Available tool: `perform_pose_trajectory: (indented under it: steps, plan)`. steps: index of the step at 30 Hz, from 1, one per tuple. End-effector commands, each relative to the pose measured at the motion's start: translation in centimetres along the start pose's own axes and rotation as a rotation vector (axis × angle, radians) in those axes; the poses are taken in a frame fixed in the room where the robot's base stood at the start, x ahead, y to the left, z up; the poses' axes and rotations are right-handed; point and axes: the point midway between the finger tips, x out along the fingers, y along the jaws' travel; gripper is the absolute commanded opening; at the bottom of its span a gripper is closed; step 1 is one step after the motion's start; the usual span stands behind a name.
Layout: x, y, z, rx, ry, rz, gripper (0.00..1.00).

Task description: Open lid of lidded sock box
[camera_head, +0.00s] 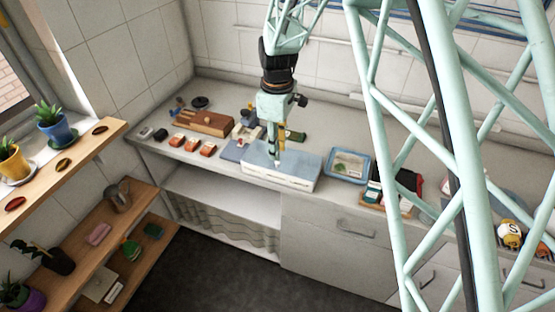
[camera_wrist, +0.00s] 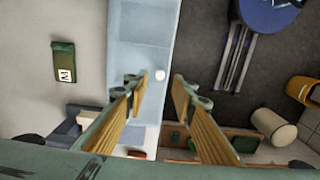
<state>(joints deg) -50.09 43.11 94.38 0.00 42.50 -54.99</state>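The sock box (camera_head: 290,183) is a long, low box with a pale blue top and a white front, on the counter near its front edge. Its lid (camera_head: 300,162) looks shut. In the wrist view the pale blue lid (camera_wrist: 140,32) runs down the middle, with a small round white knob (camera_wrist: 160,75) at its right edge. My gripper (camera_head: 276,158) points down over the box. In the wrist view my gripper (camera_wrist: 158,88) is open, its fingers apart with nothing between the pads. The knob shows just beyond the fingertips, between them; I cannot tell the height gap.
Left of the box on the counter are a wooden box (camera_head: 203,122) and several small orange items (camera_head: 192,144). A blue tray (camera_head: 349,166) stands close to its right. A green item (camera_head: 296,136) lies behind. Open floor (camera_head: 215,275) lies in front.

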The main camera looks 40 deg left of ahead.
Motion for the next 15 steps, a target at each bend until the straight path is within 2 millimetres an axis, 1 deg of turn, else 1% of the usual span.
perform_pose_trajectory:
  steps: [1, 6, 9, 15]
  plan:
    - [0.8, -0.1, 0.1, 0.000, -0.002, -0.003, 0.24]
    - [2.9, -0.1, 0.1, 0.000, -0.002, -0.002, 0.24]
    - [3.8, 0.0, 0.0, 0.000, -0.001, -0.001, 0.24]
    - [5.0, 0.0, 0.0, 0.000, 0.000, -0.001, 0.24]
